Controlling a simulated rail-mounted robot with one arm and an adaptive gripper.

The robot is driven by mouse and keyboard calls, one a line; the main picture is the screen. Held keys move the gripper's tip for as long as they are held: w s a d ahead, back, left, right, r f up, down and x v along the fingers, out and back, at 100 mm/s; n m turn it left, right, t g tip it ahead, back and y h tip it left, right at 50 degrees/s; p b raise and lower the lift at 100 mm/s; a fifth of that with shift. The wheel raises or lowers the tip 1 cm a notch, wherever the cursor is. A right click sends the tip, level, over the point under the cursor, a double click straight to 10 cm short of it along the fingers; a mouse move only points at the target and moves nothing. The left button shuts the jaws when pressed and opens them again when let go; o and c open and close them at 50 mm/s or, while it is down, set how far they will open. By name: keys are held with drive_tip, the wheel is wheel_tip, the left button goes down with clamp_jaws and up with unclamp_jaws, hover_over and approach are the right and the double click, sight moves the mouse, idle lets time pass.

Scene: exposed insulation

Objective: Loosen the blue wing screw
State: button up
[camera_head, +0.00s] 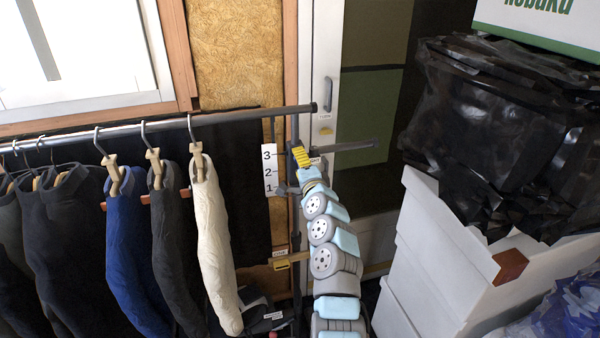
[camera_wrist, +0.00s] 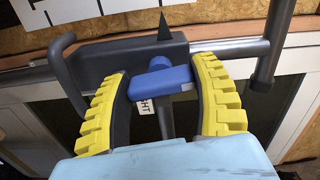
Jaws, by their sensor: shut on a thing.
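The blue wing screw (camera_wrist: 162,82) is in the middle of the wrist view, in front of a dark grey block (camera_wrist: 100,65) on a metal rail. My gripper (camera_wrist: 161,74) has its yellow ribbed fingers on either side of the screw, shut on its ends. In the head view my gripper (camera_head: 301,157) is at the rack's upright, below the end of the clothes rail. The screw cannot be made out there; my gripper and arm cover that spot.
A white scale marked 1, 2, 3 (camera_head: 269,170) stands just left of my gripper. Jackets, including a white one (camera_head: 211,235), hang from the clothes rail (camera_head: 235,117) at left. White boxes (camera_head: 440,235) and black bags (camera_head: 480,120) stand at right. A grey bar (camera_head: 350,146) sticks out rightward.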

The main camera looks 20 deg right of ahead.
drive_tip(key=n+b, duration=0.3)
drive_tip(key=b, duration=0.1)
drive_tip(key=shift+f, duration=0.2)
drive_tip(key=shift+r+n+b, duration=0.15)
drive_tip(key=shift+n+b, duration=0.5)
drive_tip(key=shift+n, duration=0.05)
drive_tip(key=o, duration=1.2)
drive_tip(key=shift+s, duration=0.15)
drive_tip(key=shift+s+a, duration=0.15)
drive_tip(key=shift+s, duration=1.8)
drive_tip(key=shift+s+a, duration=0.2)
drive_tip(key=shift+s, duration=1.75)
drive_tip(key=shift+s+a, duration=0.15)
drive_tip(key=shift+s, duration=1.8)
